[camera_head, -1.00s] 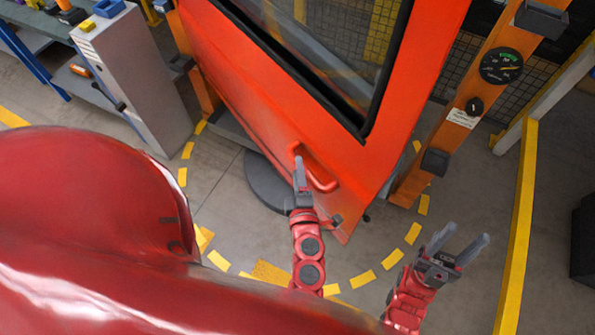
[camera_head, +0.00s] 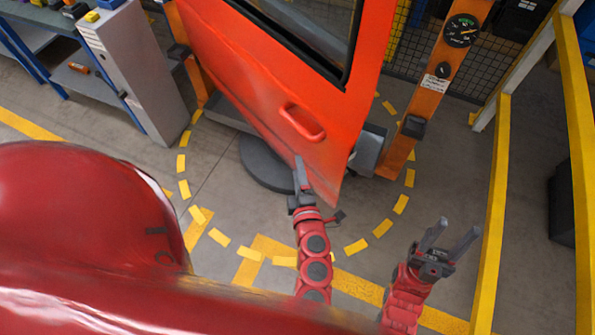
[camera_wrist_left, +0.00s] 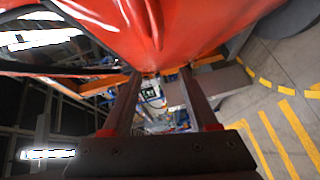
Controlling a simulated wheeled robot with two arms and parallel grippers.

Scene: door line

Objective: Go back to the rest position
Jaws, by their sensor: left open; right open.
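My left gripper (camera_head: 300,180) is at the lower middle of the head view, in front of the lower part of the orange door (camera_head: 285,85). It is open and empty. The door's red handle (camera_head: 302,122) shows above the fingertips, with a gap between them in the picture. In the left wrist view the two fingers (camera_wrist_left: 158,85) stand apart with nothing between them, and the orange door surface (camera_wrist_left: 190,25) fills the top. My right gripper (camera_head: 449,236) is at the lower right, open and empty, over bare floor.
The door hangs in an orange frame; its right post (camera_head: 440,75) carries a gauge (camera_head: 462,30). A grey cabinet (camera_head: 133,75) and a blue workbench (camera_head: 30,30) stand at the left. A yellow rail (camera_head: 492,205) runs along the right. Dashed yellow marks circle the door on the floor.

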